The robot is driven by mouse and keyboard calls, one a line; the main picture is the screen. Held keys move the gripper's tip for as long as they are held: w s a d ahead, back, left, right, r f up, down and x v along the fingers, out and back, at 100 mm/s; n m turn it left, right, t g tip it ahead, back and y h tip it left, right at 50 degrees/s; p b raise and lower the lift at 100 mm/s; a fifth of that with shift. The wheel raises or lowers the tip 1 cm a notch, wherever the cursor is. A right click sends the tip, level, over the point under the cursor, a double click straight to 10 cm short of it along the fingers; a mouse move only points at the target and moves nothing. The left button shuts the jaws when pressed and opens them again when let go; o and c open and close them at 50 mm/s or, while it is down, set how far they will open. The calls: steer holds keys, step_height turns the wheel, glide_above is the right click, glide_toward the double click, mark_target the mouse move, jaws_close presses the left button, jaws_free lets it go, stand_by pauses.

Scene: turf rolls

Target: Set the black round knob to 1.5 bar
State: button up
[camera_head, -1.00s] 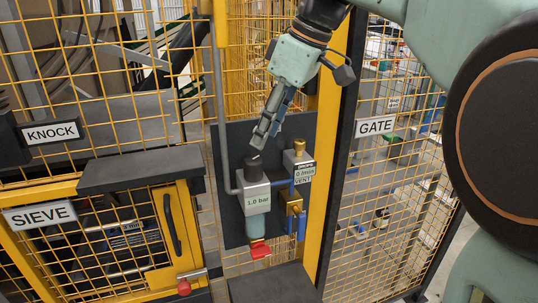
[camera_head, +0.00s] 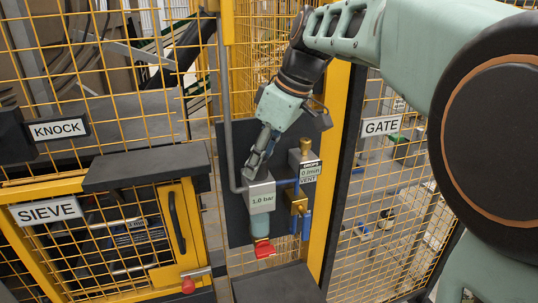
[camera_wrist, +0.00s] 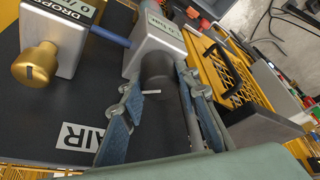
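The black round knob (camera_wrist: 157,68) sits on a grey regulator block (camera_head: 262,196) whose display reads 1.0 bar. A white pointer mark shows on the knob's face in the wrist view. My gripper (camera_head: 254,170) is down at the top of the regulator, and its fingers hide most of the knob in the head view. In the wrist view my gripper (camera_wrist: 158,86) is open, with one finger on each side of the knob. Gaps seem to remain between the fingers and the knob; contact cannot be told for sure.
A brass knob (camera_wrist: 35,65) on the neighbouring block (camera_head: 302,165) stands close to the right in the head view. A grey vertical pipe (camera_head: 229,110) runs just left of the regulator. A red-tipped part (camera_head: 265,249) hangs below. Yellow mesh fencing surrounds the dark panel.

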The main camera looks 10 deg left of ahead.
steer(key=c, duration=0.5)
steer(key=shift+m, duration=0.3)
steer(key=m+t+h, duration=0.1)
steer(key=m, duration=0.3)
steer(key=shift+t+b, duration=0.35)
steer(key=shift+t, duration=0.05)
steer(key=m+h, duration=0.1)
steer(key=m, duration=0.2)
steer(key=m+t, duration=0.1)
steer(key=m, duration=0.2)
steer(key=shift+h+p, duration=0.3)
steer(key=shift+h, duration=0.1)
steer(key=o, duration=0.9)
